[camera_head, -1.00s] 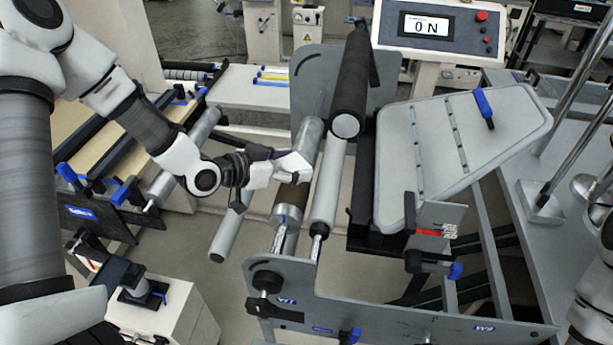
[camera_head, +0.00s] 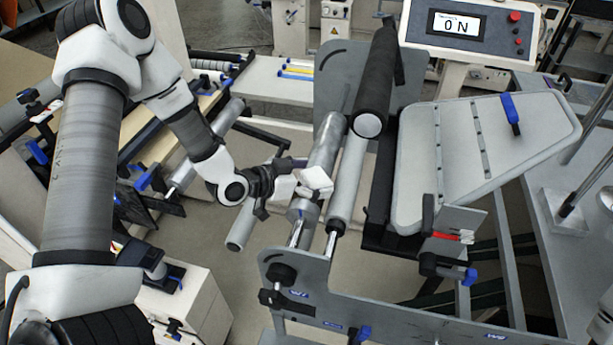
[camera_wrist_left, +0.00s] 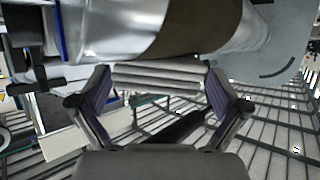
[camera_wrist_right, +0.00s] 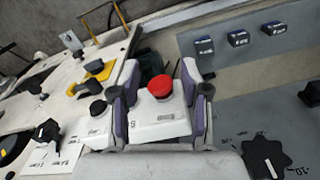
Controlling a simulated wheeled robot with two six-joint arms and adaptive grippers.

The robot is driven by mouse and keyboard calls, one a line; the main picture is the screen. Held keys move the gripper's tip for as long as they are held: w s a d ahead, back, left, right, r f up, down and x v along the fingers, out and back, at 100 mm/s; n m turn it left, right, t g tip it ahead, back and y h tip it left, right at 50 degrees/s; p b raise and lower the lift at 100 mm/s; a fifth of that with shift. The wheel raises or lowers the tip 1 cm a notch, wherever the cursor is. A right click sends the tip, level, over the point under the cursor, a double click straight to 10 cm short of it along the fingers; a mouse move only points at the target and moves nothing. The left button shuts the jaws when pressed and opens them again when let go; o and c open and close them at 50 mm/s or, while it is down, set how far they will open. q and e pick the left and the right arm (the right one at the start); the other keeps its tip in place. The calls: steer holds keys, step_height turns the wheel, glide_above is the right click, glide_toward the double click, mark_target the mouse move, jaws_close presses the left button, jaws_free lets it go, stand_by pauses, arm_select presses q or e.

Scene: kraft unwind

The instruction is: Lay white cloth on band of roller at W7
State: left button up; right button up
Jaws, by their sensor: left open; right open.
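The white cloth (camera_head: 316,180) is a small folded piece lying at the metal roller (camera_head: 326,145) in the head view. In the left wrist view the cloth (camera_wrist_left: 158,76) shows as stacked pale folds between the fingertips, just beside the roller's brown band (camera_wrist_left: 200,28). Whether it rests fully on the band I cannot tell. My left gripper (camera_head: 286,186) is open around the cloth; its fingers (camera_wrist_left: 158,84) stand apart on both sides. In the head view the band is hidden behind cloth and gripper. My right gripper (camera_wrist_right: 160,72) is open and empty, seen only in its wrist view.
A dark roller (camera_head: 372,90) and a grey slanted panel (camera_head: 470,160) stand right of the metal roller. The front plate (camera_head: 330,290) carries blue labels. A red button (camera_wrist_right: 160,86) shows beyond my right fingers.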

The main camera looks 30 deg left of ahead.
arm_select(q)
steer(key=shift+s+a+r, duration=0.15)
steer(key=shift+s+a, duration=0.05)
steer(key=shift+s, duration=0.05)
steer(key=p+v, duration=0.6)
steer(key=v, duration=0.5)
steer(key=shift+s+a+p, duration=0.15)
steer(key=shift+s+p, duration=0.05)
steer(key=shift+p, duration=0.2)
stand_by(0.9)
